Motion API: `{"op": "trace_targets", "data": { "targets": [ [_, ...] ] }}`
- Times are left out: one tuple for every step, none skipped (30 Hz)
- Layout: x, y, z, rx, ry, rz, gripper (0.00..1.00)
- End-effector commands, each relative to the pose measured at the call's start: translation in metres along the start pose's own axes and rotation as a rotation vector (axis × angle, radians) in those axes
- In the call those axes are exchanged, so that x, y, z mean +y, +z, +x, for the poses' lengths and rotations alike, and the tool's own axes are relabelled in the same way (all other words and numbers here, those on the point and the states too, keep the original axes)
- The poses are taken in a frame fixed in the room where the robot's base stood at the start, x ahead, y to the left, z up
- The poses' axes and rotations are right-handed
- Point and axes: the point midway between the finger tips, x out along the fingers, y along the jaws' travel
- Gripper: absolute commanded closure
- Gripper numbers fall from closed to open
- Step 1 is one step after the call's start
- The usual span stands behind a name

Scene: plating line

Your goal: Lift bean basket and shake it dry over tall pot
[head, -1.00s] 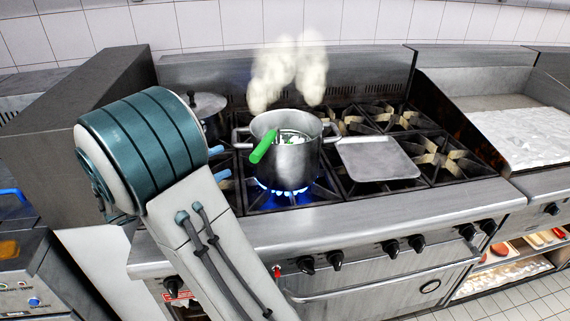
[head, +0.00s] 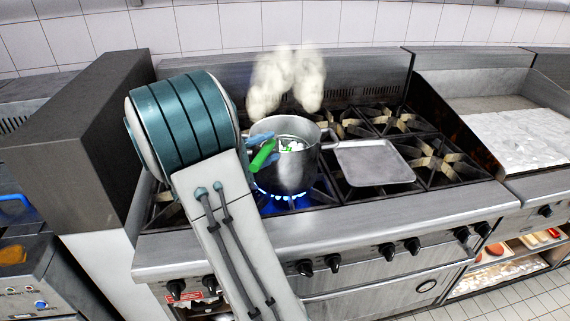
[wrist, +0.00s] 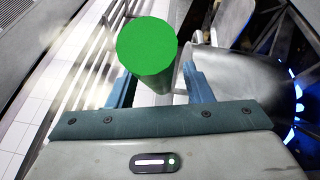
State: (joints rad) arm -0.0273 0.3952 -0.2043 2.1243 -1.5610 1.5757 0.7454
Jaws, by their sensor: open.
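The tall pot (head: 290,175) is a steel pot standing over a blue flame on the stove, with steam above it. The bean basket (head: 291,145) sits in it, with white and green contents showing. Its green handle (head: 263,156) sticks out over the pot's left rim. My gripper (head: 259,146) is at the handle, its blue fingers apart on either side of it. In the wrist view the green handle (wrist: 148,50) stands end-on between the open fingers (wrist: 160,90), with gaps showing beside it. My arm hides part of the left burners.
A flat steel tray (head: 373,163) lies on the burners right of the pot. More burner grates (head: 430,160) are behind and right of it. A griddle with a white surface (head: 515,130) stands at far right. A dark partition (head: 80,115) rises at left.

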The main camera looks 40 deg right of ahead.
Motion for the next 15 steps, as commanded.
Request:
{"op": "trace_targets", "data": {
  "targets": [
    [0.0002,0.0,0.0023,0.0,0.0,-0.001,0.54],
    [-0.0001,-0.0002,0.0027,0.001,0.0,0.0,0.54],
    [-0.0004,-0.0004,0.0029,0.002,0.0,0.0,0.54],
    [-0.0005,-0.0005,0.0027,0.002,0.0,0.0,0.54],
    [-0.0006,-0.0005,0.0026,0.002,0.0,0.0,0.54],
    [-0.0006,-0.0005,0.0025,0.002,0.0,0.0,0.54],
    [-0.0006,-0.0005,0.0025,0.002,0.0,0.0,0.54],
    [-0.0006,-0.0005,0.0024,0.002,0.0,0.0,0.57],
    [-0.0006,-0.0005,0.0024,0.002,0.0,0.0,0.68],
    [-0.0006,-0.0005,0.0023,0.002,0.0,0.0,0.76],
    [-0.0006,-0.0005,0.0023,0.002,0.0,0.0,0.85],
    [-0.0006,-0.0005,0.0023,0.002,0.0,0.0,0.96],
    [-0.0006,-0.0005,0.0023,0.002,0.0,0.0,1.0],
    [-0.0006,-0.0005,0.0023,0.002,0.0,0.0,1.0],
    [0.0008,-0.0003,0.0025,0.001,0.002,0.004,1.0]
  ]
}}
